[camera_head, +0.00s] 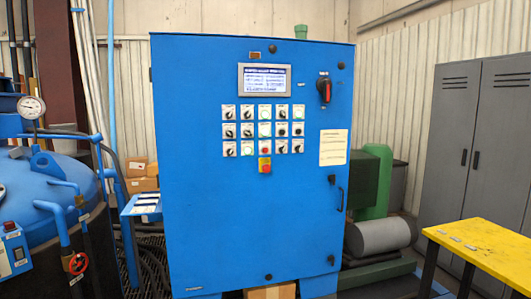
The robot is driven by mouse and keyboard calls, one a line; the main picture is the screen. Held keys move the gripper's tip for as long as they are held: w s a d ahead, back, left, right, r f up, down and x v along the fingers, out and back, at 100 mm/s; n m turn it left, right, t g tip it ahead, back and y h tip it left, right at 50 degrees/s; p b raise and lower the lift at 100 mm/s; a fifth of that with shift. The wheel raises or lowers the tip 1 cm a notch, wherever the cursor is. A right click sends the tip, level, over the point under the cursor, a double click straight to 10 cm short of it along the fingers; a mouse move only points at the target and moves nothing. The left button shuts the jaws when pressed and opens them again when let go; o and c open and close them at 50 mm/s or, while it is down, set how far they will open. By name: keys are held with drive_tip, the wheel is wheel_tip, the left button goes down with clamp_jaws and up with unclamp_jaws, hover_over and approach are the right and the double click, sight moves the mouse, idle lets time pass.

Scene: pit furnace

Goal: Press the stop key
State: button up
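A blue control cabinet (215,215) stands upright in the middle of the view. Its front carries rows of knobs and buttons below a lit screen (265,80). A red button (265,150) sits in the bottom row, at the middle. Just below it is a larger red button on a yellow plate (265,165). The labels are too small to read, so I cannot tell which one is the stop key. My gripper is not in view.
A red and black rotary switch (325,90) and a door handle (340,193) are on the cabinet's right side. A blue tank (45,190) stands left, a yellow table (485,245) right front. Grey lockers (490,140) stand behind. Floor before the cabinet is out of view.

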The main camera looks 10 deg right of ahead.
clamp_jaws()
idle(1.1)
